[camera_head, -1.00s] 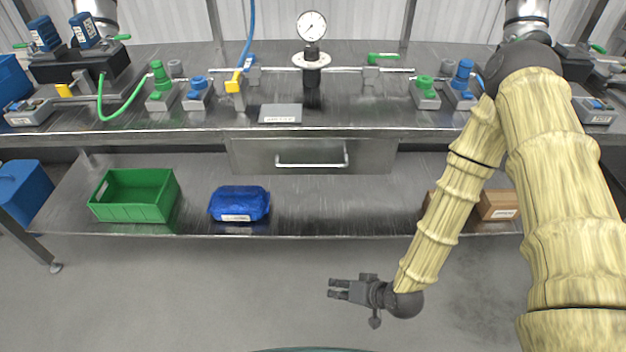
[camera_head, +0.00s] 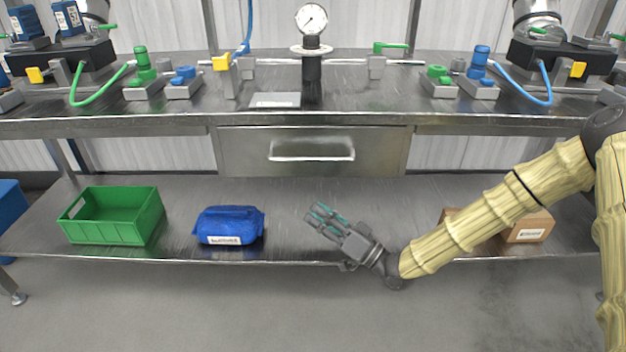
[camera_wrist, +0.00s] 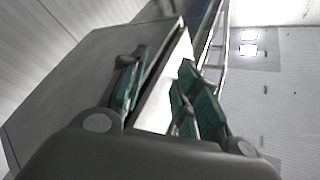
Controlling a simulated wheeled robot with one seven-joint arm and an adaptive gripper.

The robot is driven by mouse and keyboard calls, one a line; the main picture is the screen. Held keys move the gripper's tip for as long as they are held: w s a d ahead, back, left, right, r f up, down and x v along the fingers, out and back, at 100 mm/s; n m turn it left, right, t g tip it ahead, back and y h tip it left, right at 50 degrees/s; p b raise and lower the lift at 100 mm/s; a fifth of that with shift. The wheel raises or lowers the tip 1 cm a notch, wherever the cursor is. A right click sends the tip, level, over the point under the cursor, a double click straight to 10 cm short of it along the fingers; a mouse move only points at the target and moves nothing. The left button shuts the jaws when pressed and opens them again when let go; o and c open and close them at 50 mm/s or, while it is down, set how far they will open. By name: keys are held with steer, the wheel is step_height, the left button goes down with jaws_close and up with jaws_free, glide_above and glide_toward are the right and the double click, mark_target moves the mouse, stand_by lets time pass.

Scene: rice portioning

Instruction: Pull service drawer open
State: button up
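The service drawer (camera_head: 240,150) is a steel front under the worktop in the head view, with a horizontal bar handle (camera_head: 312,158). The front looks flush with the bench, so the drawer appears closed. My gripper (camera_head: 318,214) is below the handle, pointing up and left, and apart from it. In the wrist view the two green-padded fingers of my gripper (camera_wrist: 160,90) are spread with a gap between them. A grey panel fills the left, and a bright strip shows between the fingers; I cannot tell exactly which part that strip is.
A green bin (camera_head: 112,232) and a blue package (camera_head: 228,226) sit on the lower shelf (camera_head: 285,190) to the left. Cardboard boxes (camera_head: 530,228) lie at right, partly behind my arm. A gauge (camera_head: 311,19), valves and a grey plate (camera_head: 275,100) are on the worktop (camera_head: 360,100).

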mark_target(313, 159)
steer(key=d+r+n+g+y+b, duration=0.6)
steer(key=r+n+g+y+b, duration=0.1)
steer(key=r+n+y, duration=0.15)
steer(key=b+x, duration=0.1)
steer(key=x, duration=0.2)
steer(key=b+x, duration=0.1)
steer(key=x, duration=0.2)
steer(key=w+b+x, duration=0.1)
steer(key=x, duration=0.3)
steer(key=shift+a+f, duration=0.35)
jaws_close()
